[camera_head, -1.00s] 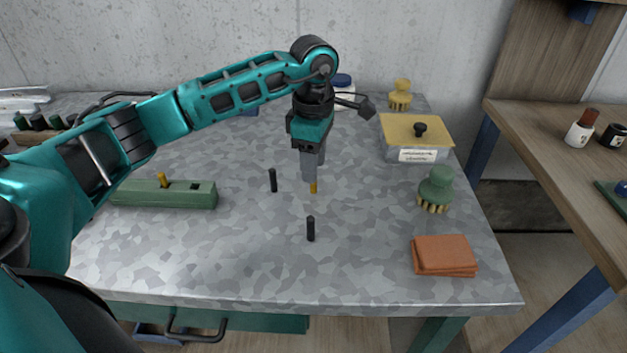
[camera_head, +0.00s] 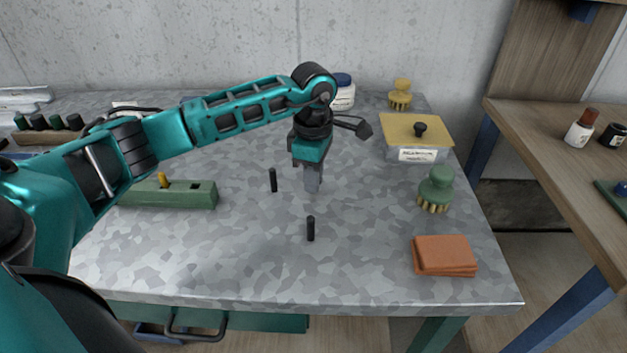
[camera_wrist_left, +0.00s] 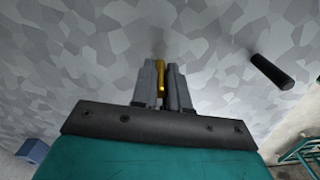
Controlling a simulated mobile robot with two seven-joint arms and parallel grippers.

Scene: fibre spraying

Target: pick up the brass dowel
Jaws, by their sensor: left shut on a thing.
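The brass dowel (camera_wrist_left: 161,76) shows in the left wrist view between my left gripper's two grey fingers. My left gripper (camera_head: 313,186) is shut on it, low over the metal table, with the fingers pointing down. In the head view the fingers hide the dowel. Whether its lower end touches the table I cannot tell. A second brass piece (camera_head: 164,180) stands in a green block (camera_head: 190,195) at the left. My right gripper is not in view.
A green brush (camera_head: 437,188), orange cloths (camera_head: 444,255) and a lidded box (camera_head: 416,137) are at the right. The table's front middle is clear.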

